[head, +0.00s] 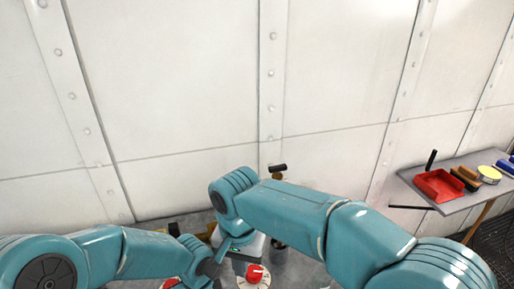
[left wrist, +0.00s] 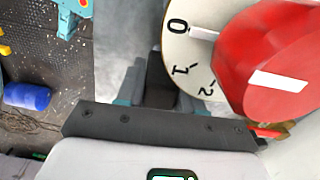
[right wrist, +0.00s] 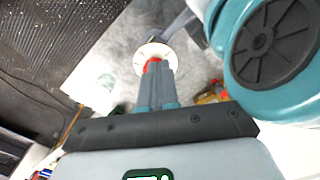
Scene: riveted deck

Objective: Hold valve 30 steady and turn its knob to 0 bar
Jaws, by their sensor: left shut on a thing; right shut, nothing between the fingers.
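In the left wrist view a large red knob (left wrist: 275,60) with a white stripe sits over a white dial (left wrist: 182,55) reading 0, 1 and 2. A short white bar lies near the 0. My left gripper (left wrist: 160,75) is shut on a dark upright part (left wrist: 160,90) beside the dial. In the right wrist view my right gripper (right wrist: 154,75) is shut and empty, its tips close to a red knob (right wrist: 153,64) on a white dial (right wrist: 144,58); contact cannot be told. The head view shows a red knob (head: 254,272) and another (head: 171,283), partly hidden. No number 30 is readable.
A side table (head: 450,201) at the right holds a red tray (head: 438,187) and several small items. A riveted white wall (head: 180,90) stands behind. A blue cylinder (left wrist: 27,96) lies on the dark deck. My arms cover much of the bench.

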